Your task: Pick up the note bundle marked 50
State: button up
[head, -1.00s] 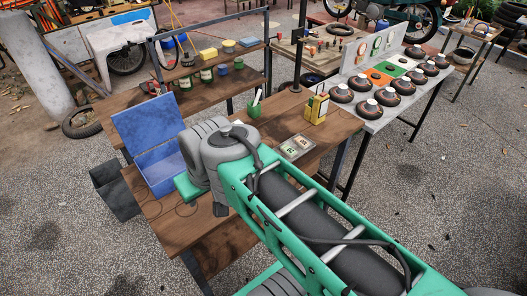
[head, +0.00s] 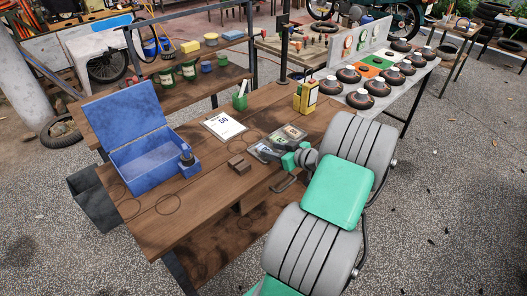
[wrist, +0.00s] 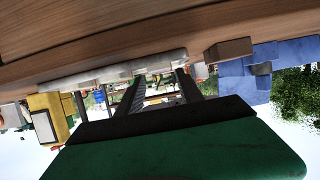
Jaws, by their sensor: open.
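A shallow clear-edged tray (head: 303,128) lies on the wooden bench, with small greenish note bundles (head: 290,132) in it. Their markings are too small to read, so I cannot tell which is marked 50. A white sheet printed with 50 (head: 224,127) lies flat to the left of the tray. My gripper (head: 259,151) is open, at the tray's near left edge, low over the bench and pointing left. It hides part of the tray. In the wrist view my open fingers (wrist: 160,92) face a pale tray edge (wrist: 110,76), with nothing visible between them.
A brown block (head: 240,164) sits just left of my gripper. An open blue box (head: 145,165) and a dark stamp-like object (head: 187,160) stand further left. A green pen cup (head: 239,102) and a yellow box (head: 306,97) stand behind. The front left bench is mostly clear.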

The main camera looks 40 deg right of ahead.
aim_at(262, 147)
jog(key=p+x, duration=0.1)
jog(key=x, duration=0.3)
jog(key=shift+w+a, duration=0.15)
jog(key=shift+w, duration=0.05)
jog(key=shift+c, duration=0.3)
grip_shut()
